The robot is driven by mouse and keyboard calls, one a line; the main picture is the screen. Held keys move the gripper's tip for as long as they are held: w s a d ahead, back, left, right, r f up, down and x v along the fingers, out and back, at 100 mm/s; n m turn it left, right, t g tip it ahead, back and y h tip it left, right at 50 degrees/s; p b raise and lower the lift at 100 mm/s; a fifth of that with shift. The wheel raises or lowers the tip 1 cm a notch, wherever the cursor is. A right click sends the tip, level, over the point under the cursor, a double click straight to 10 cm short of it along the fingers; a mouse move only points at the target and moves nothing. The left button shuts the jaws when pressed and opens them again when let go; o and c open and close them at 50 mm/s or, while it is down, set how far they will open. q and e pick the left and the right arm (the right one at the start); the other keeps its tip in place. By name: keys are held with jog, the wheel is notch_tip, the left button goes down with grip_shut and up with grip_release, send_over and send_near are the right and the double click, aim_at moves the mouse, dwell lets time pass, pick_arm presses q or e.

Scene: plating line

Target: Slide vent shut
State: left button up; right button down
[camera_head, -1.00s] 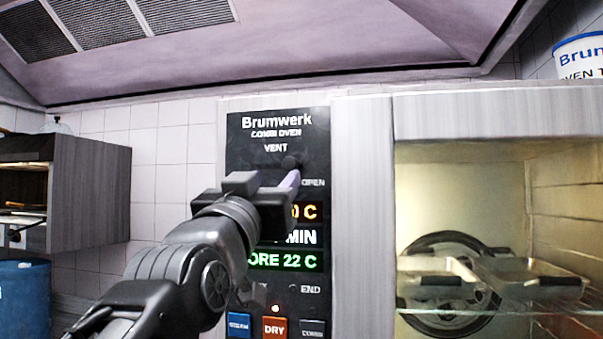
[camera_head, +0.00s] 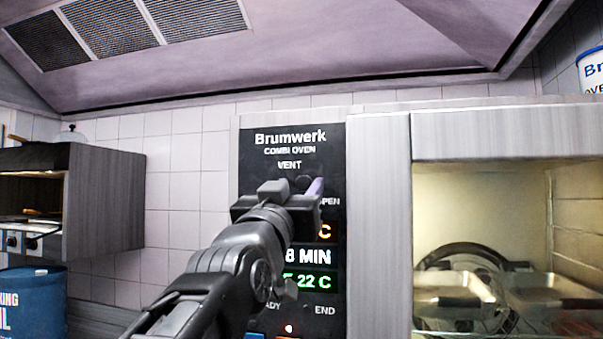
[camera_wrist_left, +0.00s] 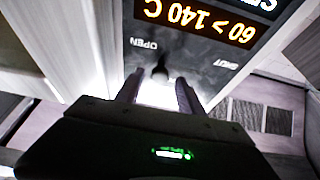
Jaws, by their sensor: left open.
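The vent control is a dark round knob (camera_head: 304,183) on the black oven panel (camera_head: 262,172), under the word VENT. The wrist view shows the knob (camera_wrist_left: 160,72) near the OPEN label, with the SHUT label off to the right. My left gripper (camera_head: 293,191) is open in front of the panel, just below and left of the knob, partly covering the labels and displays. In the wrist view the two fingers (camera_wrist_left: 158,89) stand on either side of the knob, which shows between and just beyond their tips. I cannot tell contact. My right gripper is out of view.
A lit oven chamber with trays (camera_head: 452,290) lies right of the panel. A grey cabinet (camera_head: 105,200) and a blue drum (camera_head: 33,303) stand at the left. A hood (camera_head: 300,50) hangs above. The tiled wall left of the panel is clear.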

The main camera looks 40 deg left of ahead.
aim_at(305, 183)
pick_arm(q)
jog(key=shift+p+x, duration=0.3)
jog(key=shift+x, duration=0.8)
jog(key=shift+c, duration=0.3)
grip_shut()
